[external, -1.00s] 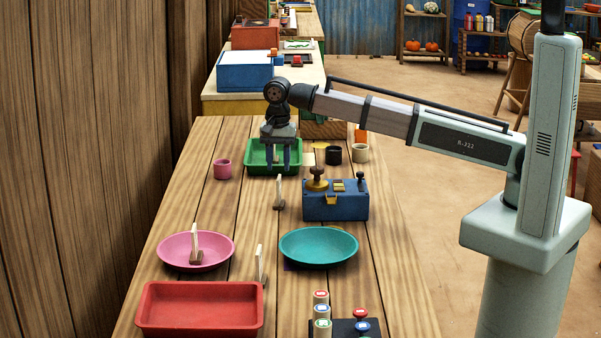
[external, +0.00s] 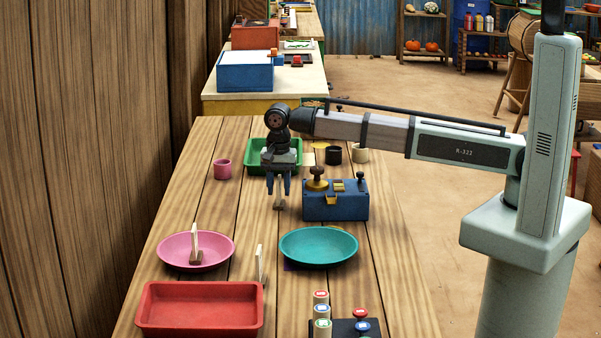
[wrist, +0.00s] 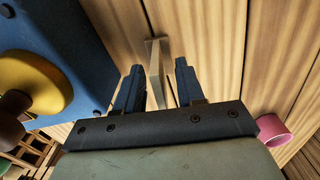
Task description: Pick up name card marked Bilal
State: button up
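A thin pale name card on a small brown base (external: 280,206) stands on the table just left of the blue box. My gripper (external: 278,191) is directly over it, pointing down, with its fingers open. In the wrist view the card's narrow edge (wrist: 160,80) shows between my two spread fingers (wrist: 158,67), apart from both. A second name card (external: 195,242) stands in the pink plate (external: 170,250). A third (external: 260,262) stands by the red tray's back right corner. No name on any card is readable, so I cannot tell which is marked Bilal.
The blue box (external: 335,206) with knobs stands close right of my gripper; it is also in the wrist view (wrist: 60,50). A green tray (external: 255,160) and pink cup (external: 223,169) are behind. A teal plate (external: 318,247) and red tray (external: 200,308) are in front.

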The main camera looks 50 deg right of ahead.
jog(key=shift+c, duration=0.4)
grip_shut()
